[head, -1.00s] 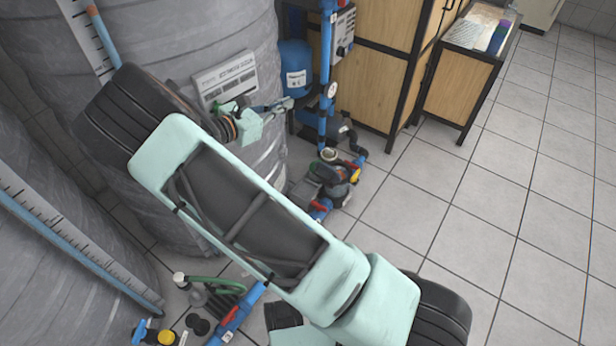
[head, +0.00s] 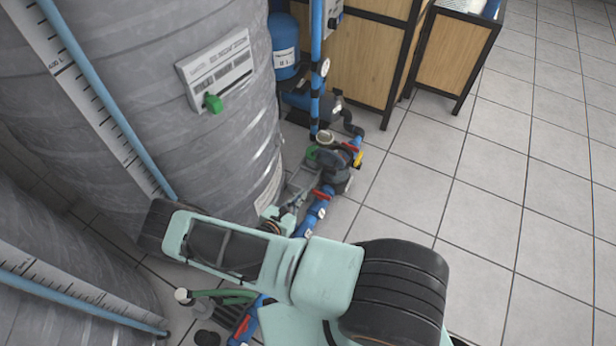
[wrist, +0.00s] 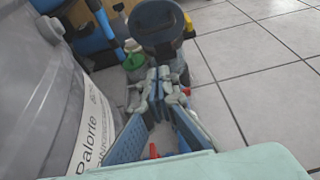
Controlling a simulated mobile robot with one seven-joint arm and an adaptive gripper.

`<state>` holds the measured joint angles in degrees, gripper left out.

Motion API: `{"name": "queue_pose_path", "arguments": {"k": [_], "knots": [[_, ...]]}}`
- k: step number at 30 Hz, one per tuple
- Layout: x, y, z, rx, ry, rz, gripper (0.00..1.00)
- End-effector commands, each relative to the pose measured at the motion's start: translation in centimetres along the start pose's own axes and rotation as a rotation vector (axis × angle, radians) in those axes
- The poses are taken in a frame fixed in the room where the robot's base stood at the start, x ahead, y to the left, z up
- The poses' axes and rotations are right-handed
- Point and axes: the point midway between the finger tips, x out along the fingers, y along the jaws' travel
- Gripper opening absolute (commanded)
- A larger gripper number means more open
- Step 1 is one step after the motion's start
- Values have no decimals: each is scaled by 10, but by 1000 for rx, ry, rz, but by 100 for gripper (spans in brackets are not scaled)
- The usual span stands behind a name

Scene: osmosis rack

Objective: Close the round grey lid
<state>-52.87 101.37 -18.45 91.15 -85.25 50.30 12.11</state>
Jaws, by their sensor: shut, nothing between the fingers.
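The round grey lid (head: 333,158) is a dark disc on the pump unit beside the large tank, at the middle of the head view. In the wrist view the lid (wrist: 157,24) is at the top centre, just beyond my fingertips. I cannot tell its exact tilt. My gripper (head: 308,176) is low beside the tank, close to the lid on its near left side. In the wrist view my gripper (wrist: 158,76) has its fingertips together with nothing held. I cannot tell whether they touch the pump unit.
The large grey tank (head: 180,110) stands close on the left. A blue pipe (head: 316,212) with red handles runs along the floor below the gripper. A cream ring (head: 324,137) sits just behind the lid. A wooden cabinet (head: 375,50) stands behind. The tiled floor (head: 470,220) on the right is clear.

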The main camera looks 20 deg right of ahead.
Motion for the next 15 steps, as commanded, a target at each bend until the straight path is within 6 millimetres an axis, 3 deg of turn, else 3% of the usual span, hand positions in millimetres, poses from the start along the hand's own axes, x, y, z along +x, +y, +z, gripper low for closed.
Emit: {"name": "queue_pose_path", "arguments": {"k": [5,15], "knots": [[26,0,-1,1,-3,-2,0],[98,-1,-2,1,-2,-3,0]]}}
